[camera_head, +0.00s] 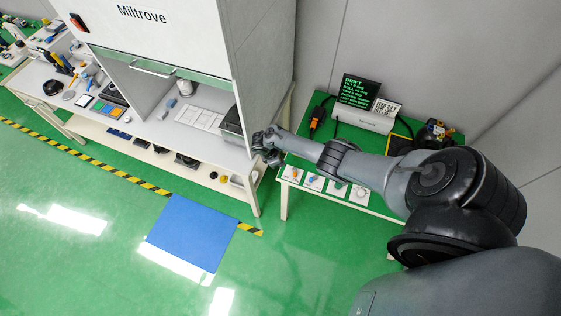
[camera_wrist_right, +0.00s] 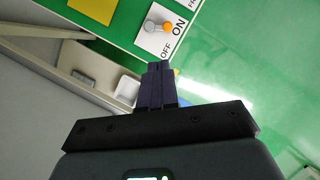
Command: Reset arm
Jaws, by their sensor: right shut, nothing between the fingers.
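My right arm reaches in from the right in the head view, over the green-topped table (camera_head: 310,160). Its gripper (camera_head: 267,142) is beside the right edge of the white cabinet, near the table's left end. In the right wrist view the gripper (camera_wrist_right: 158,68) is shut and empty, its dark fingers together. A toggle switch (camera_wrist_right: 157,26) on a white ON/OFF plate lies just beyond the fingertips, apart from them. My left gripper is not in view.
A white fume-hood-like cabinet (camera_head: 262,60) labelled Miltrove stands left of the gripper. Several switch plates (camera_head: 313,182) line the table's front edge. A device with a screen (camera_head: 362,118) stands at the back. Green floor with a blue mat (camera_head: 190,232) is open in front.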

